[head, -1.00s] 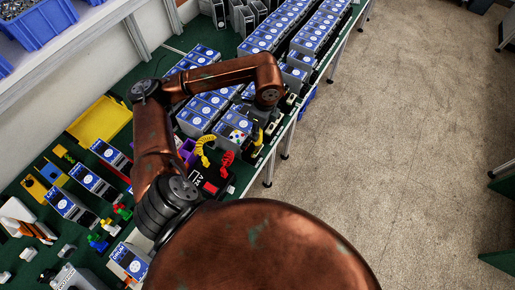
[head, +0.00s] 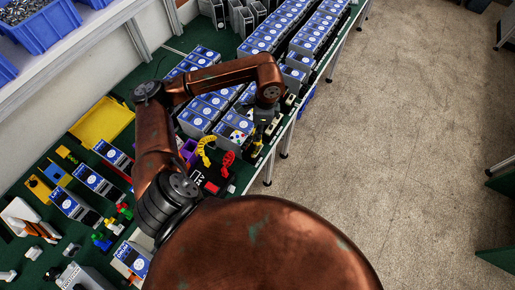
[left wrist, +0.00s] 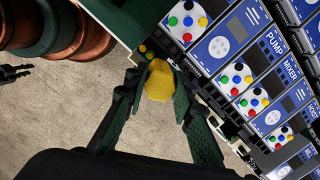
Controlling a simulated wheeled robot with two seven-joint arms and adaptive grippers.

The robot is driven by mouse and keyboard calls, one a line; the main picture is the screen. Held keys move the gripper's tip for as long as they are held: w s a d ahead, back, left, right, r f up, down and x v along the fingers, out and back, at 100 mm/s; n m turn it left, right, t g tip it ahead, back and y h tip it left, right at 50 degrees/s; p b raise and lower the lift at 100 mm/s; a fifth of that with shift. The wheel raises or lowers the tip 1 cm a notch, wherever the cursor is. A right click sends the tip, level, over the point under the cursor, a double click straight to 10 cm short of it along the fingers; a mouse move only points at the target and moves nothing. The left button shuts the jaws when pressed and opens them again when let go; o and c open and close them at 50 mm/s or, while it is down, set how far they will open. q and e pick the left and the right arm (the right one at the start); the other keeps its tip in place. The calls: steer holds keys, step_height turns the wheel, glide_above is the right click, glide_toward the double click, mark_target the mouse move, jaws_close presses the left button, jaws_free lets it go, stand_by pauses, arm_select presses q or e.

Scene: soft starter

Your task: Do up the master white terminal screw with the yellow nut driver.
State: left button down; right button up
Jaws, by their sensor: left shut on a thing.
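My left gripper (head: 262,132) is shut on the yellow nut driver (left wrist: 158,82); its yellow end shows between the fingers in the left wrist view, and a bit of yellow shows below the gripper in the head view. The driver's tip is hidden. Beside it is a blue-and-white soft starter (left wrist: 189,20) with red, green, blue and yellow terminal screws; it also shows left of the gripper in the head view (head: 235,136). I cannot read a master label or tell whether the tip touches a screw. My right gripper is not in view.
Rows of blue-faced units (head: 268,35) fill the bench behind. A yellow coiled lead (head: 205,150), a red coiled lead (head: 227,163) and a purple box (head: 188,150) lie left of the gripper. A yellow tray (head: 103,122) is farther left. The bench edge is close on the right.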

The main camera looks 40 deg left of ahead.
arm_select(q)
steer(key=shift+r+p, duration=0.3)
steer(key=shift+r, duration=0.2)
steer(key=m+b, duration=0.2)
steer(key=m, duration=0.1)
steer(key=shift+f+m, duration=0.2)
steer(key=shift+m, duration=0.1)
steer(key=m+t+b, duration=0.1)
steer(key=m+b, duration=0.1)
steer(key=m, duration=0.2)
steer(key=m+b, duration=0.3)
steer(key=m, duration=0.2)
steer(key=shift+m+t, duration=0.3)
steer(key=shift+m, duration=0.1)
steer(key=shift+r+m+b, duration=0.25)
steer(key=shift+m+b, duration=0.1)
steer(key=shift+m, duration=0.45)
